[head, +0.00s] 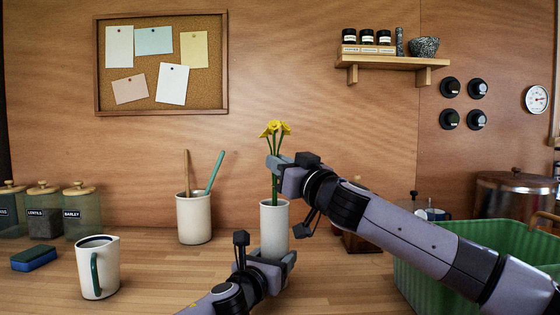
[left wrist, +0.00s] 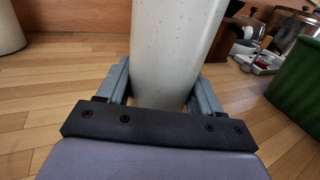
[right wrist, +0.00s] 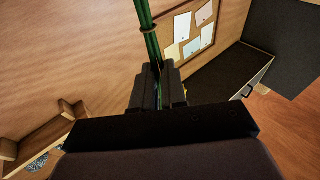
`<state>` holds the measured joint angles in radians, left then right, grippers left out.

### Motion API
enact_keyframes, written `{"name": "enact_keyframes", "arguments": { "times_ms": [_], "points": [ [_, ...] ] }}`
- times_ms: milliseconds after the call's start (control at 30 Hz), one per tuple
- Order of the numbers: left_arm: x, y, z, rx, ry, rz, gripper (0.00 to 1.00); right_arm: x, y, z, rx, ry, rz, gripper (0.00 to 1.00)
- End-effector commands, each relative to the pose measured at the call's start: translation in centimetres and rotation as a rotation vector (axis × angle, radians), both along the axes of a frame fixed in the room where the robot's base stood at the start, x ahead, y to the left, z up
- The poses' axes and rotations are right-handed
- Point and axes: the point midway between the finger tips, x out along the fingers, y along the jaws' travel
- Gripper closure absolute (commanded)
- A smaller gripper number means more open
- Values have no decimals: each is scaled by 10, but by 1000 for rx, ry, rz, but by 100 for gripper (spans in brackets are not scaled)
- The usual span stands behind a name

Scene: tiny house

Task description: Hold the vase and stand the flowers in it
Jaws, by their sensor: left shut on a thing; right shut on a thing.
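The white vase (head: 274,222) stands upright on the wooden counter. My left gripper (head: 281,261) is shut on its lower part; the left wrist view shows the vase (left wrist: 176,45) between the two fingers. My right gripper (head: 277,164) is shut on the green stems of the yellow flowers (head: 275,129), above the vase. The flowers are upright, and their stems reach down to the vase mouth; I cannot tell how far they go inside. In the right wrist view the banded stems (right wrist: 149,32) run between the fingers.
A white crock (head: 194,219) with utensils stands left of the vase. A mug (head: 98,268), a blue sponge (head: 34,258) and labelled jars (head: 82,212) are further left. A green basin (head: 430,285) is at the right, under my right arm.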

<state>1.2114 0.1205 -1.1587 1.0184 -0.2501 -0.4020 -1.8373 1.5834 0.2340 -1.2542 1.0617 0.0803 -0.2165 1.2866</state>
Motion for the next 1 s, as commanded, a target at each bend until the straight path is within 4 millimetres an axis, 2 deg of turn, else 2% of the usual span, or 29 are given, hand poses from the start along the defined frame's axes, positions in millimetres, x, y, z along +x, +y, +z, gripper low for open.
{"name": "enact_keyframes", "arguments": {
  "times_ms": [367,1000],
  "points": [
    [0,0,1,0,-1,0,83,0,0,-1,0,0,1,100],
    [0,0,1,0,-1,0,83,0,1,-26,1,1,2,100]
  ]
}}
